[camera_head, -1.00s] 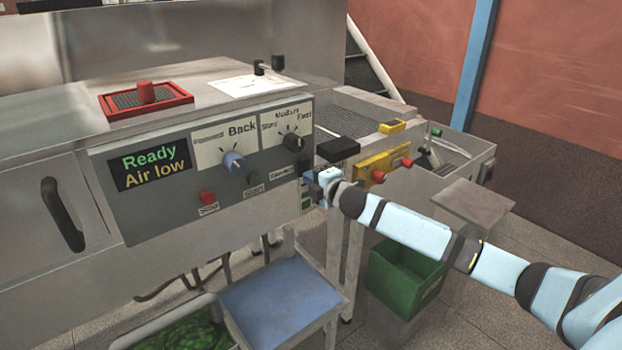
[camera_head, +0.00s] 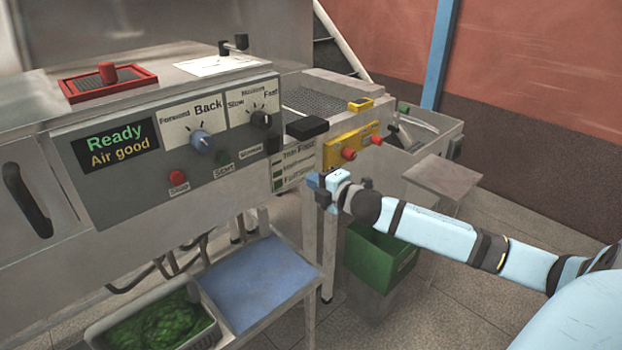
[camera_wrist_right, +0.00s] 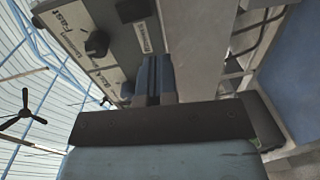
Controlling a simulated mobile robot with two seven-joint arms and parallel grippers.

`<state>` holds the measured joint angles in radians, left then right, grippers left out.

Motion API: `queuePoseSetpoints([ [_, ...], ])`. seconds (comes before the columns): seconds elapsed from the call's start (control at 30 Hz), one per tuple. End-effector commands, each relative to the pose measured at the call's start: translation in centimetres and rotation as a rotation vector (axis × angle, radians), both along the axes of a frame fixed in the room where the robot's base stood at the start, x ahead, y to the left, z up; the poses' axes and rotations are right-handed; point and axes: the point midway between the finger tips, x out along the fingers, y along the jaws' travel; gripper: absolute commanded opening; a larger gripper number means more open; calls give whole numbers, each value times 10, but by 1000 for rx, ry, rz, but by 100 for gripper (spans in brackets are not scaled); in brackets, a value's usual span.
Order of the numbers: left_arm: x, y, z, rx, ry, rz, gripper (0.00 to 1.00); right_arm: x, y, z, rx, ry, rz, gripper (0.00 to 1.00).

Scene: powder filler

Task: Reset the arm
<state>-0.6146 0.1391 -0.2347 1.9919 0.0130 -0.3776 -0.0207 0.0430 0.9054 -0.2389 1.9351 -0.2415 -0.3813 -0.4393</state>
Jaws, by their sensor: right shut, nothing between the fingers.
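My right arm comes in from the right in the head view, light blue with dark joints. Its gripper (camera_head: 320,182) is just in front of the machine's right end, below the labelled side panel (camera_head: 293,168). The gripper's fingers (camera_wrist_right: 155,78) also show in the right wrist view, closed together with nothing between them. The control panel (camera_head: 200,180) is to the left of the gripper. Its display (camera_head: 116,145) reads "Ready" and "Air good". My left gripper is not in view.
A yellow box with red buttons (camera_head: 350,145) is close above and right of the gripper. A green bin (camera_head: 380,257) stands below the arm. A blue-topped stool (camera_head: 250,285) and a tub of green material (camera_head: 160,325) are below the panel. A grey stand (camera_head: 440,177) is at the right.

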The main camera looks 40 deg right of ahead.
Motion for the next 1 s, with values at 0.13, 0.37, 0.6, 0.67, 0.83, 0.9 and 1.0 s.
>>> queuePoseSetpoints([
  [0.13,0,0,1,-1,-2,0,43,0,0,0,0,0,0,0],
  [0.37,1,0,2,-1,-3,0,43,0,0,0,0,0,0,0],
  [0.6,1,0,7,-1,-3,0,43,-11,14,-23,78,45,3,0],
  [0.67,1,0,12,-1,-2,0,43,-23,29,-44,160,89,3,0],
  [0.83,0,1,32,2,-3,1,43,-88,94,-124,520,278,-35,0],
  [0.9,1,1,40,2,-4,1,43,-122,124,-152,686,360,-71,0],
  [1.0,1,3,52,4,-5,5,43,-175,166,-184,921,470,-142,0],
])
